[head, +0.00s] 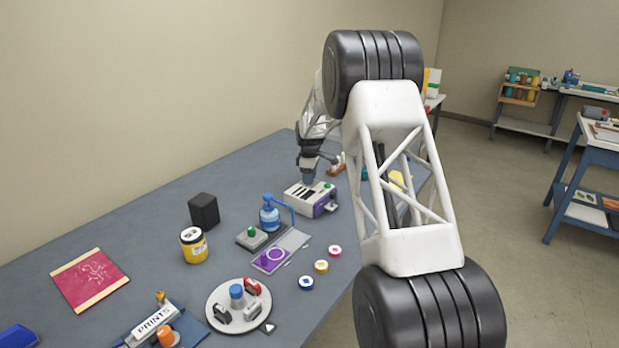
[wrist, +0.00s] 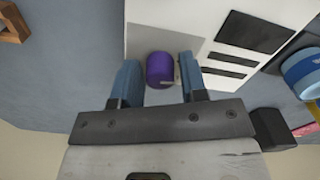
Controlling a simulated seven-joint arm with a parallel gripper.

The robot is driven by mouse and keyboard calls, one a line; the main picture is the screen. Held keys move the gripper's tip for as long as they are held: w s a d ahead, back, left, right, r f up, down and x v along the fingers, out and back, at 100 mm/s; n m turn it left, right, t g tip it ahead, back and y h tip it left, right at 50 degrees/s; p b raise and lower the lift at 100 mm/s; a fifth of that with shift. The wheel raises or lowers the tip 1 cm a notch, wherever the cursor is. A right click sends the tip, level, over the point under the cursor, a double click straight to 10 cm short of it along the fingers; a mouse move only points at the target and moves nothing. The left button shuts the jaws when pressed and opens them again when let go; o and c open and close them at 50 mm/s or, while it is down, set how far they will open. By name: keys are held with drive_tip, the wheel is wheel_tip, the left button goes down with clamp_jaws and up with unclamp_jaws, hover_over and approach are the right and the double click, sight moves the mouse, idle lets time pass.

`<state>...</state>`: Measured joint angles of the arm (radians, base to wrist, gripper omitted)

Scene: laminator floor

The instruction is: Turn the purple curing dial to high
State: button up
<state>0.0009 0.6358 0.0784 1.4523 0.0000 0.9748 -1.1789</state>
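The purple curing dial (wrist: 160,70) shows in the wrist view on the white face of a machine (wrist: 190,25), with a small light mark at its right side. My gripper (wrist: 160,77) has its two blue fingers on either side of the dial, with gaps visible between fingers and dial. In the head view the white and purple machine (head: 305,201) stands on the blue-grey table, and my gripper (head: 309,180) points down at its back edge. The dial is hidden there. Its setting marks cannot be read.
A blue bottle-shaped press (head: 269,216) stands just left of the machine. A yellow jar (head: 193,246), a black box (head: 203,210) and a round white tray (head: 215,309) lie farther left. Several coloured discs (head: 321,266) lie near the front edge.

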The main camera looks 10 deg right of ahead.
drive_tip(key=c, duration=0.6)
drive_tip(key=shift+o, duration=0.2)
drive_tip(key=shift+m, duration=0.5)
drive_tip(key=m, duration=0.9)
drive_tip(key=shift+m, duration=0.4)
drive_tip(key=m, duration=1.2)
drive_tip(key=shift+m, duration=0.3)
